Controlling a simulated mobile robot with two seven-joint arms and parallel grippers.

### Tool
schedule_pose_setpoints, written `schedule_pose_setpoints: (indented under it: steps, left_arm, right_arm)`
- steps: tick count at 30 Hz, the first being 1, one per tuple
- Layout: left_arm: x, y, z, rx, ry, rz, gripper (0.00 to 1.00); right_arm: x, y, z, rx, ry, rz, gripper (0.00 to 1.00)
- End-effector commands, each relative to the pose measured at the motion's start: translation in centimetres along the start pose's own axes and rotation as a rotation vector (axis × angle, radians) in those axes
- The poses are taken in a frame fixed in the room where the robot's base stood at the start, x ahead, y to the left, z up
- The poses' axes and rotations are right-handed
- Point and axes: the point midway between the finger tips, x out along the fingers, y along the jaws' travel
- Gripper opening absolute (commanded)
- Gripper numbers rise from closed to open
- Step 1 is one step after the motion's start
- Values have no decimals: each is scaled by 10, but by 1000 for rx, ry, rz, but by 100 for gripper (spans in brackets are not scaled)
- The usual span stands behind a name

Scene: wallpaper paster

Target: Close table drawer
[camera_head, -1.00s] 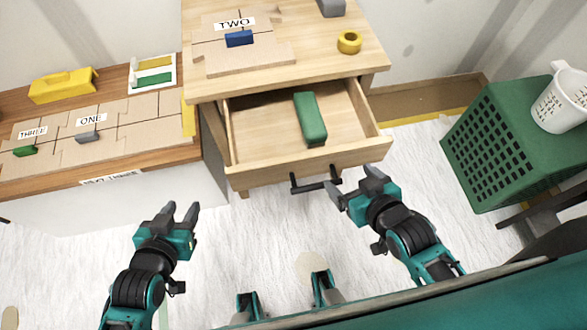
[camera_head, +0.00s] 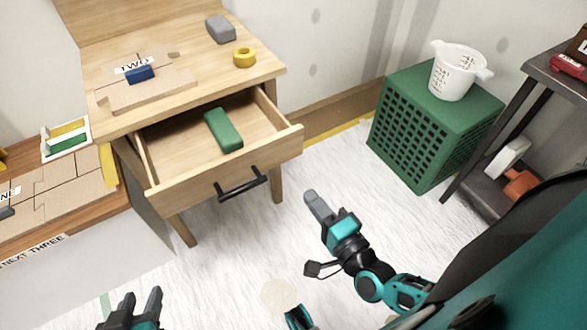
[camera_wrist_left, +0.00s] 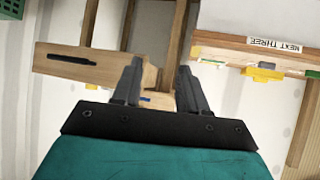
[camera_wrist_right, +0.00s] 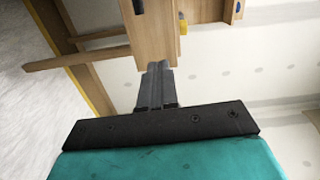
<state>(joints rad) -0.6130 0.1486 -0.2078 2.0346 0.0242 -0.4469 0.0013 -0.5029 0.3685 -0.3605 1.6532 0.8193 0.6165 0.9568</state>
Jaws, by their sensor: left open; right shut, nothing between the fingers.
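The wooden table (camera_head: 215,78) stands at the upper left of the head view. Its drawer (camera_head: 285,146) is pulled out, with a black bar handle (camera_head: 242,185) on its front. A green block (camera_head: 223,130) lies inside the drawer. My right gripper (camera_head: 313,203) is shut and empty, to the right of the drawer front and apart from it. It also shows shut in the right wrist view (camera_wrist_right: 157,78). My left gripper (camera_head: 142,306) is open and empty at the bottom left, well below the drawer. The left wrist view shows the drawer front (camera_wrist_left: 105,72) beyond its open fingers (camera_wrist_left: 158,80).
On the tabletop are a yellow tape roll (camera_head: 244,57), a grey object (camera_head: 220,29) and a board with a blue-handled piece (camera_head: 139,74). Floor before the drawer is clear.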

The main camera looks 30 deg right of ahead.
Motion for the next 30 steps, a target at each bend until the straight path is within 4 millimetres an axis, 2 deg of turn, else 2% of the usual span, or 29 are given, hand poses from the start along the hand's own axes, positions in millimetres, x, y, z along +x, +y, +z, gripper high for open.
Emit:
schedule_pose_setpoints:
  steps: [5,8,21,25,30]
  left_arm:
    - [2,-1,-8,4,19,0,43]
    - [3,-2,-9,5,22,-1,43]
    - [8,-3,-5,4,22,-1,43]
    - [8,-2,-5,3,21,1,43]
    - [7,-1,-7,3,23,4,43]
  right_arm:
    - [8,1,-6,45,23,-13,0]
    - [23,0,-6,45,23,-14,0]
    - [113,0,-7,40,21,-12,0]
    - [129,0,-8,40,21,-11,0]
    - [139,0,-8,40,20,-10,0]
